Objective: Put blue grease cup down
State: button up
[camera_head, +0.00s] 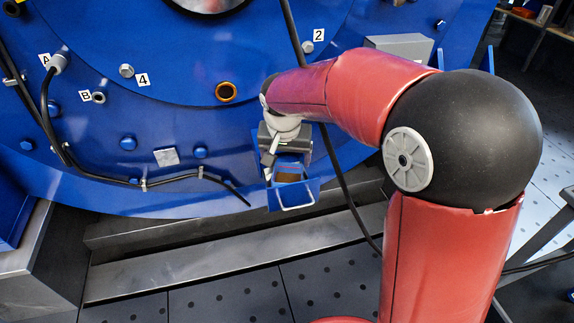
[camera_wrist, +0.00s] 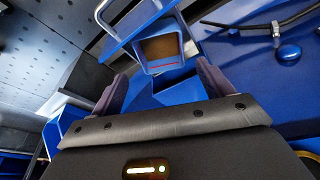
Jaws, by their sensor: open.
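A blue box-like cup with a brown inside (camera_wrist: 161,47) is in the wrist view, just beyond my gripper (camera_wrist: 161,84). I take it to be the blue grease cup. The two dark fingers are spread apart, with blue surfaces showing between them. In the head view the brown inside (camera_head: 289,175) shows below my gripper (camera_head: 284,150), low on the blue motor face. A pale loop-shaped bar (camera_head: 297,206) is at its front. I cannot tell whether the fingers touch the cup, or what exactly bears it.
The large blue motor housing (camera_head: 190,110) fills the back, with bolts, labels and an orange-ringed port (camera_head: 226,92). A black cable (camera_head: 338,180) hangs just right of my gripper. A grey steel beam (camera_head: 235,250) runs below, above a perforated floor (camera_head: 225,300).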

jog(key=s+d+r+t, duration=0.1)
jog(key=s+d+r, duration=0.8)
jog(key=s+d, duration=0.15)
jog(key=s+d+f, duration=0.1)
jog(key=s+d, duration=0.1)
jog(key=s, duration=0.5)
jog(key=s+d+n+t, duration=0.1)
jog(key=s+d, duration=0.2)
jog(key=s, duration=0.3)
jog(key=shift+s+d+f, duration=0.25)
jog(key=shift+s+f, duration=0.1)
jog(key=shift+r+p, duration=0.1)
jog(key=shift+p, duration=0.2)
jog(key=shift+r+p, duration=2.4)
jog(key=shift+r, duration=0.05)
